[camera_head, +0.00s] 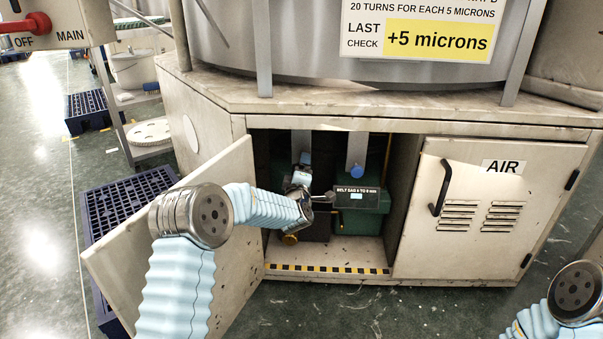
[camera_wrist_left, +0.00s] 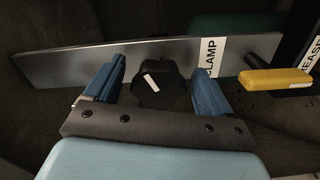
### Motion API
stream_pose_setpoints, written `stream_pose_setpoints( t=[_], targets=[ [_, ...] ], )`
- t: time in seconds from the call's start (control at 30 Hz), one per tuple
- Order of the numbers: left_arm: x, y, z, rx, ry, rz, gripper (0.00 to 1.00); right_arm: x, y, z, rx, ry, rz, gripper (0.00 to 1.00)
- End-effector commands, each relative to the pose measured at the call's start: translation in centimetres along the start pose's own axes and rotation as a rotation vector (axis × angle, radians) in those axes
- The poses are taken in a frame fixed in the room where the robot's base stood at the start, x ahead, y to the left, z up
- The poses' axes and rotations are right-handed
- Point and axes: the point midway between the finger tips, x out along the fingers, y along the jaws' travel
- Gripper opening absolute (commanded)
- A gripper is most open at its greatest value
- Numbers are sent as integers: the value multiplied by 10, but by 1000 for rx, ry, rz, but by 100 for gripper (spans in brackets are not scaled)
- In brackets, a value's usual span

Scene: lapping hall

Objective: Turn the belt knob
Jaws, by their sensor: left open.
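In the left wrist view a black lobed knob (camera_wrist_left: 160,86) with a white mark sits in front of a grey metal bar (camera_wrist_left: 70,62). The bar carries a white label reading "CLAMP" (camera_wrist_left: 210,57). My left gripper (camera_wrist_left: 158,66) is open, with one blue finger on each side of the knob. Gaps show between fingers and knob. In the head view my left arm reaches into the open cabinet (camera_head: 340,268), and its wrist hides the knob. My right arm shows at the lower right, its gripper out of frame.
A yellow handle (camera_wrist_left: 278,80) sticks out right of the knob. The cabinet's left door (camera_head: 125,272) stands open beside my arm; the right door (camera_head: 480,235) is shut. A dark sign about the belt (camera_head: 356,197) and a blue round part (camera_head: 357,171) are inside.

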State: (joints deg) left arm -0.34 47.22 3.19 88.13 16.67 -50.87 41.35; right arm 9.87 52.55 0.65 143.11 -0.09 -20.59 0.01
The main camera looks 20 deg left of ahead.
Motion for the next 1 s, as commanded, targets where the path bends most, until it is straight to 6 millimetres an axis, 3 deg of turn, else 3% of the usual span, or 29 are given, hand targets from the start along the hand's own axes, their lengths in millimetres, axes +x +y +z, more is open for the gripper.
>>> stream_pose_setpoints(
  t=[0.23,0.5,0.7,1.0],
  targets=[
    [-21,1,-1,0,0,-1,83,-2,-1,0,0,0,0,0],
    [-88,1,0,0,-1,-1,83,-6,-2,0,0,-1,0,0],
    [-124,0,1,0,-2,-1,83,-7,-3,0,0,-2,0,0],
    [-139,0,1,0,-2,0,83,-8,-3,0,0,-2,0,0]
  ],
)
